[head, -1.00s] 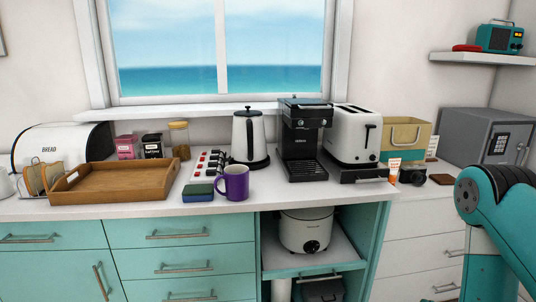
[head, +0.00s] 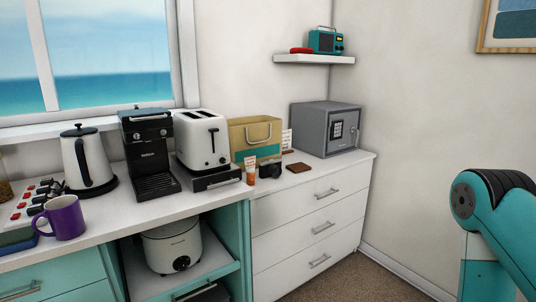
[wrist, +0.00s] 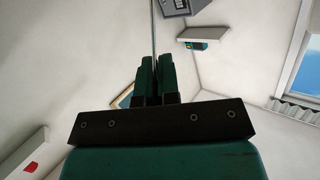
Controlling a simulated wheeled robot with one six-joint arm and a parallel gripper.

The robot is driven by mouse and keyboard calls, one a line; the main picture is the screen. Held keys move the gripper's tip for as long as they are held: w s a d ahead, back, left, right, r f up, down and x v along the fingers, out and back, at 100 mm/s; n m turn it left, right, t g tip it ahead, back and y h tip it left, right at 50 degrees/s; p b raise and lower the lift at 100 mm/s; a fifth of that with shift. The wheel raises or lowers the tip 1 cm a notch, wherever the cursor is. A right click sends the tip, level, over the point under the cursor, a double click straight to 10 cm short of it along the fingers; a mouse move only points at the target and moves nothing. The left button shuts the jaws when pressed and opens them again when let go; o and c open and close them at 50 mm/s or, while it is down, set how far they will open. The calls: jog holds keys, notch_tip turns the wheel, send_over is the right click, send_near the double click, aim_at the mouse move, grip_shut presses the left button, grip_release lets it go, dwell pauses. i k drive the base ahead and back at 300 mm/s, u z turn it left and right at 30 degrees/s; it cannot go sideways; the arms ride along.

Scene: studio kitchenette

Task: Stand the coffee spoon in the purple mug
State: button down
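The purple mug (head: 64,218) stands upright on the white counter at the lower left of the head view, its handle to the left. My gripper (wrist: 155,75) shows in the wrist view with its two dark fingers close together. A thin grey metal rod, the coffee spoon's handle (wrist: 153,30), sticks out from between the fingertips. The spoon's other end is hidden by the fingers. My gripper is outside the head view, well apart from the mug.
Floor (head: 350,280) is clear at right.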

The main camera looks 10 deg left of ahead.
aim_at(65, 213)
jog(key=z, duration=0.3)
jog(key=i, duration=1.15)
jog(key=u, duration=0.8)
